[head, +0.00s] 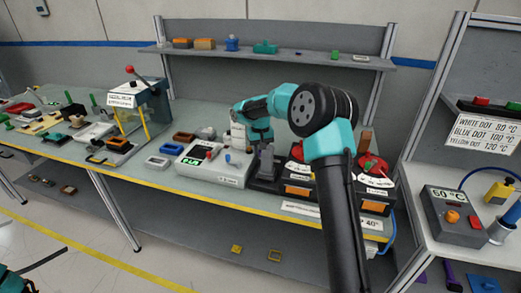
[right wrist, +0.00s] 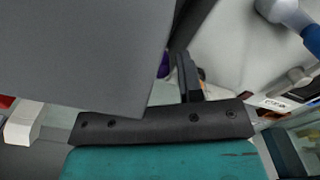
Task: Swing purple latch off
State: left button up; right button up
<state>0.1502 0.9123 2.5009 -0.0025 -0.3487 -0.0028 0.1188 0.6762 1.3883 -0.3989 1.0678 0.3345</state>
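My right arm reaches over the bench, and its gripper (head: 264,165) is low beside the right end of a white module (head: 218,162) with a lit green display. In the right wrist view a large grey finger surface fills the upper left, and the gap between the fingers cannot be made out. A small patch of purple (right wrist: 163,65) shows just past that surface; it may be the purple latch, but most of it is hidden. In the head view I cannot make out a latch on the module. Of my left arm only a teal and dark part shows at the lower left corner.
Black boxes with orange fronts (head: 298,190) and red round tops stand right of the gripper. A lever press (head: 145,100) and small parts crowd the bench to the left. A grey shelf (head: 280,60) runs behind. A control box (head: 452,215) is on the right table.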

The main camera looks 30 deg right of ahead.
grip_shut()
jog(key=shift+s+a+n, duration=0.15)
jog(key=shift+n, duration=0.35)
jog(key=shift+o, duration=1.3)
grip_release()
jog(key=shift+r, duration=0.1)
notch_tip(320, 180, up, 17)
jog(key=shift+r, duration=0.1)
